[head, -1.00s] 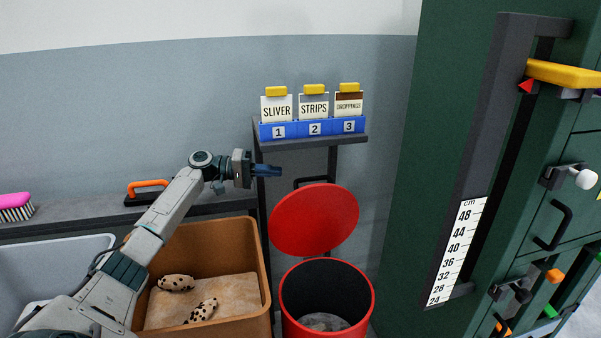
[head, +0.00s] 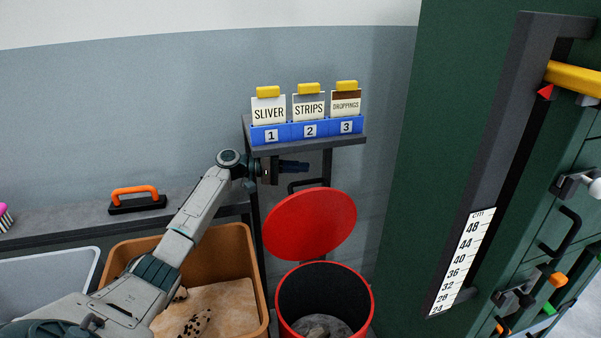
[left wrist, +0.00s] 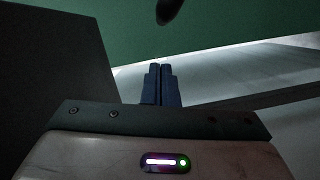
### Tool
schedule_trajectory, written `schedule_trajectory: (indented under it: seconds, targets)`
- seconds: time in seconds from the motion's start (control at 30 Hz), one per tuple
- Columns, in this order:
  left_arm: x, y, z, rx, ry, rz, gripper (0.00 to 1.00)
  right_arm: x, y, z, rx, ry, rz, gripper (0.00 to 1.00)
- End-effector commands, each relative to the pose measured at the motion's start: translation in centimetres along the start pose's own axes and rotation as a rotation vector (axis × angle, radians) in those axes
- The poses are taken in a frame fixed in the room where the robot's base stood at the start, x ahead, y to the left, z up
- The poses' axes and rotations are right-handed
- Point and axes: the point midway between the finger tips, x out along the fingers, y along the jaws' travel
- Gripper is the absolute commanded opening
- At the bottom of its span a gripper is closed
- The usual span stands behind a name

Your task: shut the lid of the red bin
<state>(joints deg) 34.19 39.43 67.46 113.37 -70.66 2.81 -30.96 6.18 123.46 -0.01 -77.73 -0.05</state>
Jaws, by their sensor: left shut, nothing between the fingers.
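The red bin (head: 290,328) stands on the floor at the bottom middle of the head view, with grey material inside. Its round red lid (head: 310,224) stands raised and tilted back behind the opening, so the bin is open. A dark handle (head: 305,184) shows just above the lid's top edge. My left gripper (head: 306,166) is shut and empty, above the lid and just under the small shelf. In the left wrist view its blue fingers (left wrist: 161,85) lie together. My right gripper is not in view.
A shelf (head: 350,141) with several labelled cards in blue holders is close above my left gripper. A brown bin (head: 255,262) stands left of the red bin. A dark green machine (head: 405,200) with a measuring scale (head: 462,262) bounds the right side.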

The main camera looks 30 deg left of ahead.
Motion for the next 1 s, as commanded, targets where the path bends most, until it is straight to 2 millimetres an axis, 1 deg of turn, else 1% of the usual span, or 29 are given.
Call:
schedule_trajectory:
  seconds: [0.03,0.1,0.2,0.33,0.77,1.0]
  targets:
    - [-0.1,-0.1,0.8,-0.001,-0.003,-0.007,0.00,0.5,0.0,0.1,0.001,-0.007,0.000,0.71]
    - [0.1,0.0,1.6,-0.001,-0.002,-0.006,0.00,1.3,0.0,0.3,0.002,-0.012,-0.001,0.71]
    - [0.3,-0.1,2.4,-0.001,-0.001,-0.005,0.00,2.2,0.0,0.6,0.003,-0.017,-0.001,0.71]
    - [0.5,-0.1,3.0,-0.001,-0.001,-0.004,0.00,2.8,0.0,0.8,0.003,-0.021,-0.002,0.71]
    - [0.6,0.0,3.4,0.008,-0.001,-0.007,0.00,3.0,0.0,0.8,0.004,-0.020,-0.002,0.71]
    - [1.1,0.9,5.8,0.101,-0.002,-0.032,0.00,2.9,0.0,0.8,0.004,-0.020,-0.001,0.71]
